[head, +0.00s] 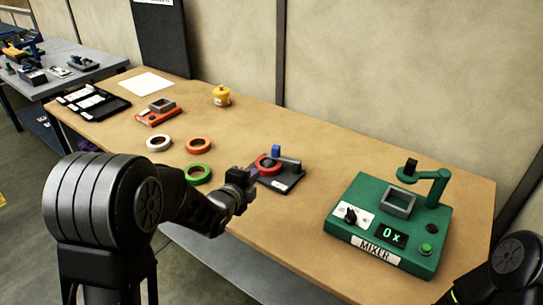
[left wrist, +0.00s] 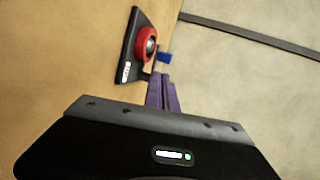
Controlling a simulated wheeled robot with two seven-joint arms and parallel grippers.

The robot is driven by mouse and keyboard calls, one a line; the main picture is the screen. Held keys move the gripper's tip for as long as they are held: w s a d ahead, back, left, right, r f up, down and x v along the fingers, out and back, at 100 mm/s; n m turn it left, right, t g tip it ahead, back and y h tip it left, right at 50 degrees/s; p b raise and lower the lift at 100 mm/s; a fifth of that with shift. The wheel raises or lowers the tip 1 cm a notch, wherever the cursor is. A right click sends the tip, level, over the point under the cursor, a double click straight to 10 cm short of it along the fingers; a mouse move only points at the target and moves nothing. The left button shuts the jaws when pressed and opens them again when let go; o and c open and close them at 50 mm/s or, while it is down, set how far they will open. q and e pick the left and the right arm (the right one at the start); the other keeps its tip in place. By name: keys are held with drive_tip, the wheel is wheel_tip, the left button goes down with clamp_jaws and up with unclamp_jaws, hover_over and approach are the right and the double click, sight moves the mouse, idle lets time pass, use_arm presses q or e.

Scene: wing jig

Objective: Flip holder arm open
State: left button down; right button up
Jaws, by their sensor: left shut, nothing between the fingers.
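The holder is a dark base plate (head: 283,183) on the wooden table, with a red tape ring (head: 265,167) on it. A blue block (head: 276,151) stands up behind the ring, and a grey bar (head: 289,162) lies beside it. In the left wrist view the ring (left wrist: 139,45) sits around a dark rounded middle, with the blue block (left wrist: 165,57) near my fingertips. My left gripper (head: 250,174) is shut and empty at the holder's left side; its fingers also show in the left wrist view (left wrist: 161,90). Contact is unclear. My right gripper is out of view.
A green mixer (head: 345,238) stands to the right. White (head: 158,143), orange (head: 198,145) and green (head: 198,174) tape rings lie to the left. Behind are a red-based device (head: 152,118), a yellow pot (head: 221,96) and a black tray (head: 112,108). Table between holder and mixer is clear.

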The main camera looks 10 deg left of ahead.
sight(273, 153)
use_arm(q)
drive_tip(key=p+x, duration=0.1)
drive_tip(key=x, duration=0.3)
drive_tip(key=p+x, duration=0.1)
drive_tip(key=x, duration=0.4)
drive_tip(key=r+p+x, duration=0.1)
drive_tip(key=x, duration=0.3)
drive_tip(key=shift+w+p, duration=0.3)
drive_tip(key=shift+w, duration=0.1)
drive_tip(key=shift+w+f, duration=0.1)
drive_tip(key=shift+w, duration=0.1)
drive_tip(key=shift+d, duration=0.1)
drive_tip(key=shift+w+a, duration=0.1)
drive_tip(key=shift+a, duration=0.1)
